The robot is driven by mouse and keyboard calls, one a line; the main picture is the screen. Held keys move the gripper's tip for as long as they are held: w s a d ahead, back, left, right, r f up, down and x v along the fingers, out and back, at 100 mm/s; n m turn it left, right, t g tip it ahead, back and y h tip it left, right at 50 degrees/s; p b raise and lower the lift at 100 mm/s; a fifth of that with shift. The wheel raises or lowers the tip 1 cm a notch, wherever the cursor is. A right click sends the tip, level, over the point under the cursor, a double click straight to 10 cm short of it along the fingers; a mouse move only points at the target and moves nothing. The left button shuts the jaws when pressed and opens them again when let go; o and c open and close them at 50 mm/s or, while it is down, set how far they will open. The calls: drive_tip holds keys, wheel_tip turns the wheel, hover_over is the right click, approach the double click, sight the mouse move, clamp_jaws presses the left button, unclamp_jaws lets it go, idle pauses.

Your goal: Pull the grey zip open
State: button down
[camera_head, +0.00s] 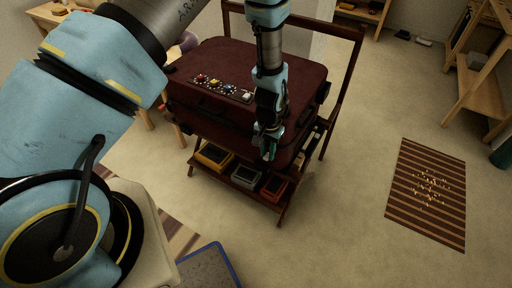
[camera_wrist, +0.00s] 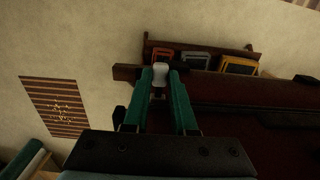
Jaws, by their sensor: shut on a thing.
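A dark red suitcase (camera_head: 215,65) lies shut on a wooden stand, and it also fills the right of the wrist view (camera_wrist: 255,115). My gripper (camera_head: 269,150) points down at the suitcase's near side, toward its right corner. In the wrist view the green fingers of my gripper (camera_wrist: 161,82) are closed on a small pale grey piece, the grey zip (camera_wrist: 160,69). In the head view my gripper hides the zip. The zip's track is too dark to make out.
The wooden stand (camera_head: 323,137) has a lower shelf with several small boxes, one yellow (camera_head: 213,156) and one red (camera_head: 273,187). Several coloured knobs sit on the suitcase top. A striped mat (camera_head: 428,192) with yellow bits lies right on open floor. A blue-edged mat (camera_head: 207,268) lies in front.

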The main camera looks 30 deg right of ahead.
drive_tip(key=shift+s+d, duration=0.2)
drive_tip(key=shift+s, duration=0.1)
drive_tip(key=c, duration=0.7)
unclamp_jaws()
drive_tip(key=shift+w, duration=0.1)
wheel_tip(320, 180, up, 11)
drive_tip(key=shift+f+b, duration=0.1)
drive_tip(key=shift+b, duration=0.9)
